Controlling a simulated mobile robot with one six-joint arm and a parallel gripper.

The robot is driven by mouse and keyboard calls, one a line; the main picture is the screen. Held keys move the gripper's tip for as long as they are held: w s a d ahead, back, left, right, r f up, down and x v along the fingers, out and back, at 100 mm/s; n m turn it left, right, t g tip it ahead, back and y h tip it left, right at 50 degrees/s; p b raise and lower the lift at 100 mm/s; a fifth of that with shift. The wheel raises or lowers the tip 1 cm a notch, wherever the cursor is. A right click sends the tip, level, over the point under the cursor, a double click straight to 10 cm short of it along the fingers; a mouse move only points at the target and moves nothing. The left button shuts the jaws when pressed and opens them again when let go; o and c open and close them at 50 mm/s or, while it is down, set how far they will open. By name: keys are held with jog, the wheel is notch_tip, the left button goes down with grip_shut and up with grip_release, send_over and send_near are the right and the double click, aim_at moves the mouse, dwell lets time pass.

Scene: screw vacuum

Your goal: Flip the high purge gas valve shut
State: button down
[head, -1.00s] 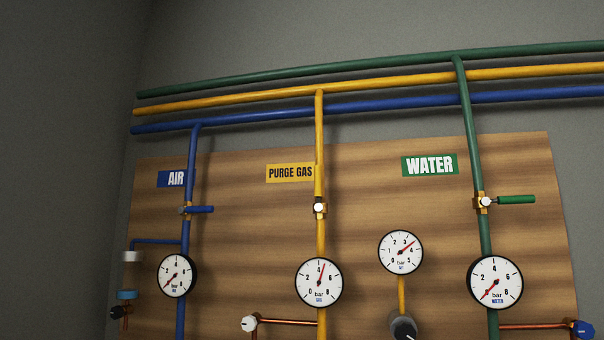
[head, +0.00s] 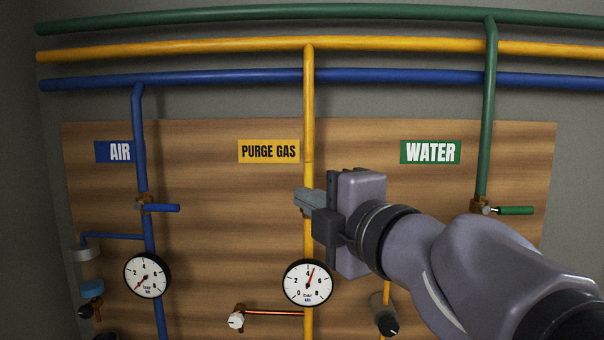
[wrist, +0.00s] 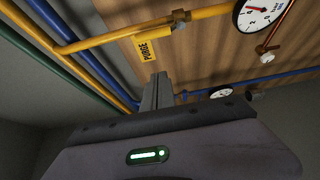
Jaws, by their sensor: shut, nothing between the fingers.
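The yellow purge gas pipe (head: 308,110) runs down the wooden panel beside the PURGE GAS label (head: 268,151). In the head view my gripper (head: 302,199) mostly hides the valve. My gripper is shut and empty, its fingertips pointing left across the pipe at valve height. In the wrist view the fingers (wrist: 157,88) stand below the label; contact cannot be told. The purge gas gauge (head: 308,283) reads between 4 and 6.
The air valve (head: 145,206) and water valve (head: 482,207) have handles pointing right, across their pipes. The air gauge (head: 147,276) is at left. Green, yellow and blue pipes cross above the panel (head: 210,230). My arm covers the lower right.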

aim_at(308, 186)
jog(key=w+a, duration=0.1)
jog(key=w, duration=0.8)
jog(key=shift+w, duration=0.35)
jog(key=shift+d+m+b, duration=0.15)
jog(key=shift+m+b, duration=0.25)
